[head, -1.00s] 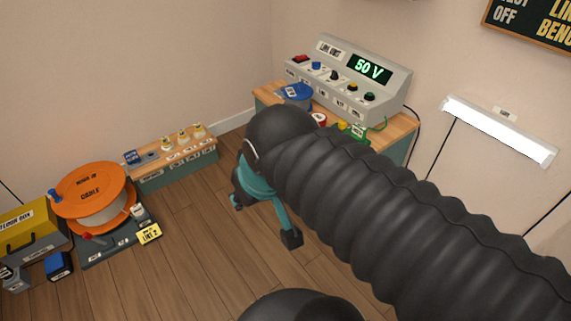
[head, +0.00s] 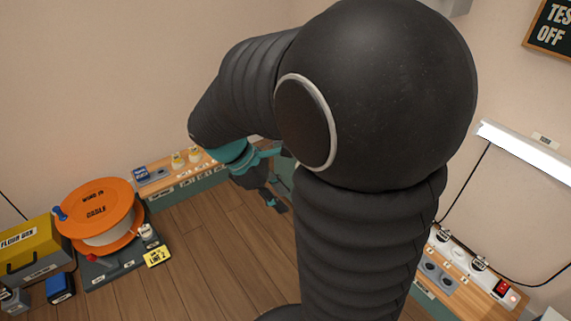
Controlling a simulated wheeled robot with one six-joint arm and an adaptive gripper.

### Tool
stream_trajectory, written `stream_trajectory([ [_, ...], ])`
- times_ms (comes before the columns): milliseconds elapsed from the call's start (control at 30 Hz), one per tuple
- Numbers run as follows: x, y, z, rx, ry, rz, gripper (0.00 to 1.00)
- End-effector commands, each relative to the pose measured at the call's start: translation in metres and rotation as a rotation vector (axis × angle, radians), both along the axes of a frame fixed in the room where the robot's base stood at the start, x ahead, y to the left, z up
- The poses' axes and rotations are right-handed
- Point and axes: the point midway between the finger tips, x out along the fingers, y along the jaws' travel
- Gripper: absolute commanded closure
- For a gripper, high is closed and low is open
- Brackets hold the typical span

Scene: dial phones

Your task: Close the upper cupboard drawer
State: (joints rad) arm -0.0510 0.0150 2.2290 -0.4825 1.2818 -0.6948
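My gripper (head: 266,188), teal with dark fingers, hangs over the wood floor near the left part of the room, left of my arm's big dark joint. It is seen from behind and partly covered by my arm, so its opening is not clear. I see nothing held in it. No cupboard drawer shows in the head view; my arm covers the middle of the picture and the back corner.
A low bench (head: 188,187) with small items stands along the back wall. An orange cable reel (head: 100,196) and a yellow box (head: 32,249) are at the left. A socket strip bench (head: 455,272) is at lower right. Floor (head: 215,255) is clear between.

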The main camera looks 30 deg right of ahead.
Motion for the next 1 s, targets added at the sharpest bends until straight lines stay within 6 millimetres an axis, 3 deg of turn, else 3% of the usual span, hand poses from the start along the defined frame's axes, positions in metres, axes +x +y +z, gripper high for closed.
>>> stream_trajectory([
  [500, 0.067, -0.048, -0.099, -0.16, 0.861, 0.503, 0.61],
  [1000, 0.117, -0.063, -0.21, -0.208, 1.634, 0.79, 0.61],
])
